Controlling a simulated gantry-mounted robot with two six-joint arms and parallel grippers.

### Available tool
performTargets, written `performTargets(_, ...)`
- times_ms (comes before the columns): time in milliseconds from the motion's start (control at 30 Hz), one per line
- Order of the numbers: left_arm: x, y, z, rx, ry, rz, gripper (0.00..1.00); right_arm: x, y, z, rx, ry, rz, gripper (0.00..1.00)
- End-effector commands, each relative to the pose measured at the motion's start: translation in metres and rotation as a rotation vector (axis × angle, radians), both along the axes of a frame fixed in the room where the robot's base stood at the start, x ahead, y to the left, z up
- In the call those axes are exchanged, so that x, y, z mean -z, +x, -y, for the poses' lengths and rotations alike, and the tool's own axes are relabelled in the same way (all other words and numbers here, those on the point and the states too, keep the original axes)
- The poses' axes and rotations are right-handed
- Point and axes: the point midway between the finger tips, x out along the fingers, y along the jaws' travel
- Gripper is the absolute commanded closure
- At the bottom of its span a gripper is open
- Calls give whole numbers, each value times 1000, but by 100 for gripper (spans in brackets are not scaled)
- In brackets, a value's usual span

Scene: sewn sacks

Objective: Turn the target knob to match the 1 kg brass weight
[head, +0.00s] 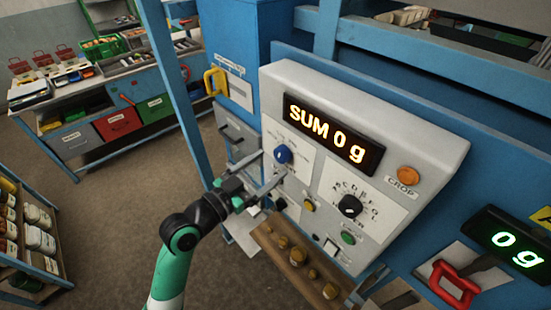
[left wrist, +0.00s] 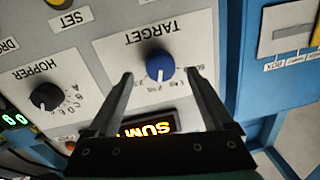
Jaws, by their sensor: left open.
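The blue target knob (head: 283,154) is on the grey sloped panel (head: 430,142), left of the display. In the left wrist view the knob (left wrist: 160,66) shows upside down below the word TARGET. My left gripper (head: 273,163) is open, with one finger on each side of the knob. Gaps show between the fingers and the knob in the left wrist view (left wrist: 160,76). Several brass weights (head: 297,257) sit in a wooden block (head: 264,240) below the panel; I cannot read which is 1 kg. My right gripper is not in view.
The display (head: 333,134) reads SUM 0 g. A black hopper knob (head: 350,206), an orange button (head: 408,175) and a green button (head: 348,238) are on the panel. A second display (head: 510,240) reads 0 g, near a red handle (head: 452,284). Shelves stand at the left.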

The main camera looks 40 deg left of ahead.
Motion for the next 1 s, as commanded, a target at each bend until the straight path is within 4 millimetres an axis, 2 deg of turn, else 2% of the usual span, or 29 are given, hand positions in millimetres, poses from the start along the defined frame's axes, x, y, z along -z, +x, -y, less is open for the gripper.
performTargets(100,-2,21,0,1,0,1,15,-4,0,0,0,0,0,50)
performTargets(200,-1,30,-1,0,1,1,15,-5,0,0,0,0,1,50)
performTargets(500,0,33,-1,-1,1,1,15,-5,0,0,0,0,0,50)
performTargets(900,-1,33,-1,-1,1,1,87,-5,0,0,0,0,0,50)
performTargets(967,-1,33,-1,-1,1,1,98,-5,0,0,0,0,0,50)
performTargets(1000,-1,33,-1,-1,1,1,100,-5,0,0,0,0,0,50)
